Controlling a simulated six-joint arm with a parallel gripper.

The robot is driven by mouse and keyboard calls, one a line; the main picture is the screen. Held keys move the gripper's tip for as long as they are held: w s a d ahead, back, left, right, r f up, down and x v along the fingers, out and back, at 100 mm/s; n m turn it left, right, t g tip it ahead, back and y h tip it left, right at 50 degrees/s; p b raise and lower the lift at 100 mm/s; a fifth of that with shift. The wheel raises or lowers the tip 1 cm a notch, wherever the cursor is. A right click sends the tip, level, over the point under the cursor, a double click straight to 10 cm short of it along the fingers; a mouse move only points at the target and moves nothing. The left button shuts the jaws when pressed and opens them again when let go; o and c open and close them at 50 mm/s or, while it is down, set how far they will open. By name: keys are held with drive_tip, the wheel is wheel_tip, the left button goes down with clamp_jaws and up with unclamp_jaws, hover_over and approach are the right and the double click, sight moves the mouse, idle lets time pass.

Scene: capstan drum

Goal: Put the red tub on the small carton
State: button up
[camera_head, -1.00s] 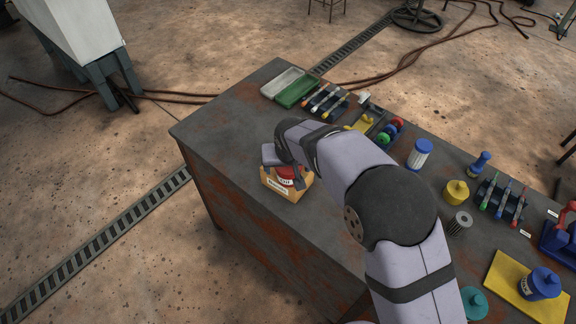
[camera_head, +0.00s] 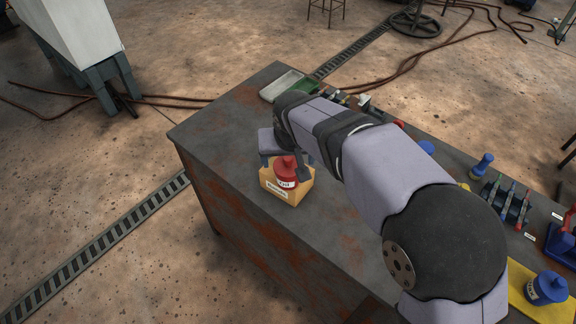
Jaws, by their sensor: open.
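The red tub (camera_head: 285,174), with a white label and a red lid, stands upright on the small carton (camera_head: 284,194). The carton is tan with a white label on its front and sits near the table's left front edge. My gripper (camera_head: 284,169) is open, just above and behind the tub, with one finger to either side of its top. The gripper body hides part of the space behind the tub. I cannot tell whether a finger touches the tub.
The rusty grey table (camera_head: 222,126) is bare around the carton. A green and white tray (camera_head: 283,85) lies at the far end. My arm covers several items along the right side. A blue pot (camera_head: 546,288) stands on a yellow mat (camera_head: 533,311) at the lower right.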

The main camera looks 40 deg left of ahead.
drive_tip(key=shift+v, duration=1.5)
drive_tip(key=w+d+f+m+h, duration=0.15)
drive_tip(key=w+d, duration=0.25)
drive_tip(key=d, duration=0.9)
drive_tip(key=w+d+f+m+h, duration=0.1)
drive_tip(key=w+d+f+m, duration=0.2)
drive_tip(key=d, duration=0.9)
drive_tip(key=s+d+f+m+g, duration=0.1)
drive_tip(key=s+d+f+m, duration=0.1)
drive_tip(key=s+d, duration=0.4)
drive_tip(key=s+d+f+m+g, duration=0.2)
drive_tip(key=s+d, duration=0.4)
drive_tip(key=d, duration=1)
drive_tip(key=shift+s+d+f+h, duration=0.35)
drive_tip(key=shift+s+d+f, duration=0.05)
drive_tip(key=shift+f, duration=0.1)
